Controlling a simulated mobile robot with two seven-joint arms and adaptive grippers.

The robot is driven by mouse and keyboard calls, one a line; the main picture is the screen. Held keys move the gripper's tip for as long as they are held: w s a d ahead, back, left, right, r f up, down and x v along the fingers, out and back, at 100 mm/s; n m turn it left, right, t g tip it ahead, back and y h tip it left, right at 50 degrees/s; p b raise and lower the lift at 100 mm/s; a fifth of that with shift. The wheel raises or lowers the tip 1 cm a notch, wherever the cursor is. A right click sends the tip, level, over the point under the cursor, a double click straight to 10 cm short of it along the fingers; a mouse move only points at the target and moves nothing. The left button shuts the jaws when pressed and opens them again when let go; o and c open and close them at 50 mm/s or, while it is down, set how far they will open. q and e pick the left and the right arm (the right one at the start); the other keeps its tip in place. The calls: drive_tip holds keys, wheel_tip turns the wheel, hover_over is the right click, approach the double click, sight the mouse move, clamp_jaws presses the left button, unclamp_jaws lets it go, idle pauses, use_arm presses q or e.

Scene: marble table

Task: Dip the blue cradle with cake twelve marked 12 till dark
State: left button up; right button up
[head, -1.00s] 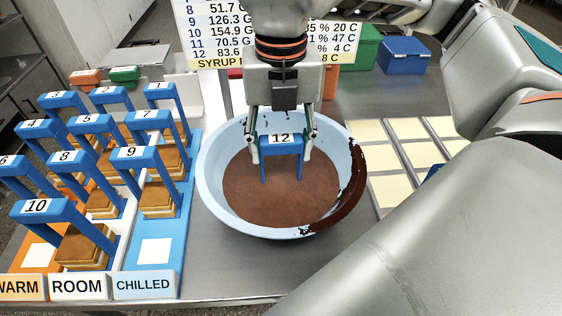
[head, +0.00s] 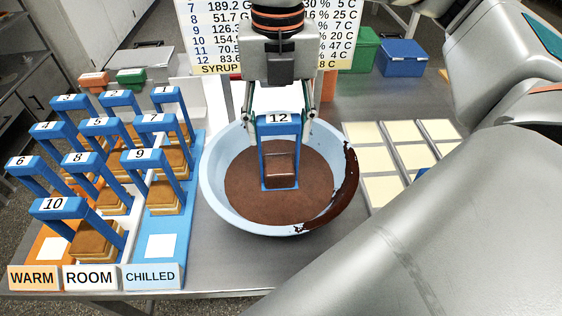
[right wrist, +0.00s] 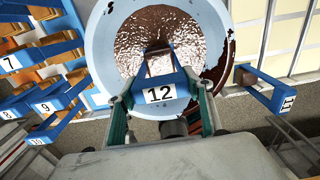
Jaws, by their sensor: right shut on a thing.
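The blue cradle marked 12 (head: 279,119) is upright over the light blue bowl (head: 213,193), held by its top bar. My right gripper (head: 280,112) is shut on it; the cradle also shows in the right wrist view (right wrist: 160,94). The cake (head: 281,169) in the cradle is coated dark, glossy brown. The cradle's base is at or just above the brown syrup (head: 245,188); I cannot tell whether it touches. My left gripper is not in view.
Several blue cradles with tan cakes stand at left on strips labelled WARM (head: 33,278), ROOM (head: 90,277) and CHILLED (head: 152,276). A pale white square (head: 161,247) lies bare on the chilled strip. Cream tiles (head: 382,190) lie right of the bowl. Cradle 11 (right wrist: 284,100) shows in the wrist view.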

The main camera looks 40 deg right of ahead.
wheel_tip(320, 180, up, 2)
drive_tip(key=shift+p, duration=0.45)
drive_tip(key=shift+r+p, duration=1.65)
drive_tip(key=shift+r, duration=1)
drive_tip(key=shift+r+p, duration=0.85)
drive_tip(key=shift+r, duration=0.5)
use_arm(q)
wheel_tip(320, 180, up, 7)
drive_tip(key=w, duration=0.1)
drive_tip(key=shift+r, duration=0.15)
